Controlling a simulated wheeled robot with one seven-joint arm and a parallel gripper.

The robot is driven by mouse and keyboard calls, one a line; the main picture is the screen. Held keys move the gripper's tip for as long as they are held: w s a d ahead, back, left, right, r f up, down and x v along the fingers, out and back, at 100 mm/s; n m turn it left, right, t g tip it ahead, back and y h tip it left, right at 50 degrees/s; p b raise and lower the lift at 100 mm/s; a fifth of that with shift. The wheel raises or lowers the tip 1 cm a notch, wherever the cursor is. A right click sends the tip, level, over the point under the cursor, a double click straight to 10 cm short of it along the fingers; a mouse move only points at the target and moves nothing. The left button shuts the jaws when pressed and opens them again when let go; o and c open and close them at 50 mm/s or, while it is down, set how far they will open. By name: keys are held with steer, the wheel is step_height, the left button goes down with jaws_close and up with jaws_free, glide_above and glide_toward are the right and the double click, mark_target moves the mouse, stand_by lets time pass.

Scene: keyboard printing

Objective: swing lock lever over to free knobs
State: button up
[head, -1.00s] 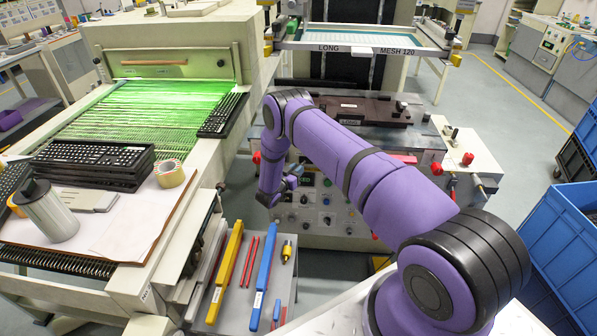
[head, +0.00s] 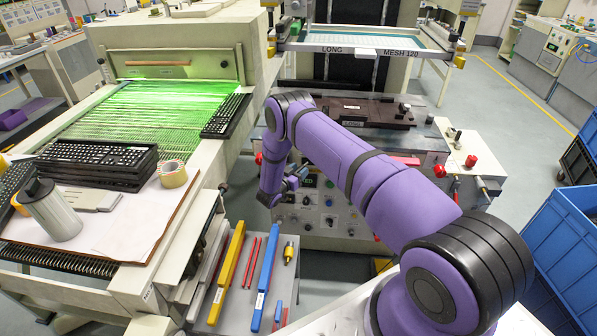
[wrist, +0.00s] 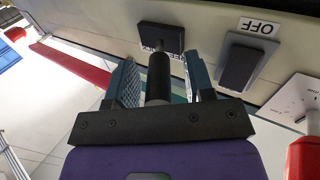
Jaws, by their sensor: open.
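In the wrist view a black cylindrical lever grip (wrist: 158,78) points toward the camera, with a dark square plate (wrist: 160,37) behind it. I take this grip to be the lock lever's. My gripper (wrist: 163,82) is open, one blue-grey finger on each side of the grip. I cannot tell whether either finger touches it. A label behind is partly covered and unreadable. In the head view my gripper (head: 292,181) is low in front of the press control panel (head: 325,205), and the lever is not distinguishable there. A red knob (wrist: 304,158) shows at the wrist view's right edge.
A dark rocker switch (wrist: 238,66) beside an OFF label (wrist: 258,27) is close to my right finger. In the head view, red knobs (head: 470,161) sit on the press's right side. A tool shelf (head: 240,300) with squeegees stands at lower left, blue crates (head: 560,235) at right.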

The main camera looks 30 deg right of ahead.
steer(key=v, duration=1)
steer(key=shift+a, duration=0.3)
steer(key=shift+s, duration=0.15)
steer(key=shift+r, duration=0.1)
